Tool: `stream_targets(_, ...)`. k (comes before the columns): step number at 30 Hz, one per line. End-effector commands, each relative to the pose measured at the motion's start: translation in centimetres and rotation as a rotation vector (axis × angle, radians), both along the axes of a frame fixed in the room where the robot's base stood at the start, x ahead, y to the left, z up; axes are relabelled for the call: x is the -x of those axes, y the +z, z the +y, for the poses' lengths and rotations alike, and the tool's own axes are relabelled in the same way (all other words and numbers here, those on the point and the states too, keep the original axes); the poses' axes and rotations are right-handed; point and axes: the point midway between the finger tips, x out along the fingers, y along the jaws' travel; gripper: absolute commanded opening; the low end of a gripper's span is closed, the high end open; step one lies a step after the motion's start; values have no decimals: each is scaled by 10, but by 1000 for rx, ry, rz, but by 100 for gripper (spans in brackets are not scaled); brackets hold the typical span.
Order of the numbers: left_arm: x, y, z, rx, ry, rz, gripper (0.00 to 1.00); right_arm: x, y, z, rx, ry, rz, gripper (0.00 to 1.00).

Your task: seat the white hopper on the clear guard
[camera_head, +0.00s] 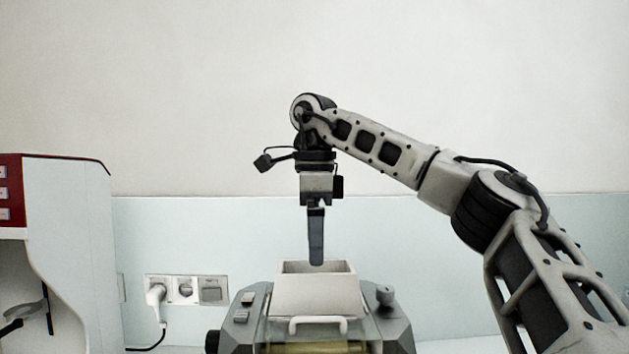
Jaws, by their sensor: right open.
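The white hopper (315,294) is an open-topped box on the machine in the middle of the camera_head view. It looks upright, above the clear guard (280,332), which shows low at the front. I cannot tell from this angle whether the hopper sits fully in place on the guard. My right gripper (316,262) points straight down over the hopper's far rim, its fingers seen edge-on. It is open, with its tips near the rim; whether they touch it I cannot tell. My left gripper is out of view.
The grey machine (390,325) has a knob (385,295) on the right and buttons (242,310) on the left. A white handle (318,324) is at its front. A red and white appliance (70,240) stands left. Wall sockets (186,290) with a plugged cable are behind.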

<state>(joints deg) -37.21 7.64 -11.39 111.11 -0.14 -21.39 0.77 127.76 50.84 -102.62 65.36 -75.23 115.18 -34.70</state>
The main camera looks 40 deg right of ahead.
Motion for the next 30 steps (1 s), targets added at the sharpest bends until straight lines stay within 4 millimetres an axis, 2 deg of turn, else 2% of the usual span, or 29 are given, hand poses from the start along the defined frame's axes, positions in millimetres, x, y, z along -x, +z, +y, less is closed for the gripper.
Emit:
stream_targets(3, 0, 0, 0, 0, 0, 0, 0, 0, 27, 0, 5, -4, -6, 99)
stream_targets(12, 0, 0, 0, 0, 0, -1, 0, 0, 75, 0, 5, -4, -6, 99)
stream_targets(24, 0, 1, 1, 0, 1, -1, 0, 0, 96, 0, 1, 0, 1, 99)
stream_targets(30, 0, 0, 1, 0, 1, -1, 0, 0, 99, 0, 1, 0, -2, 99)
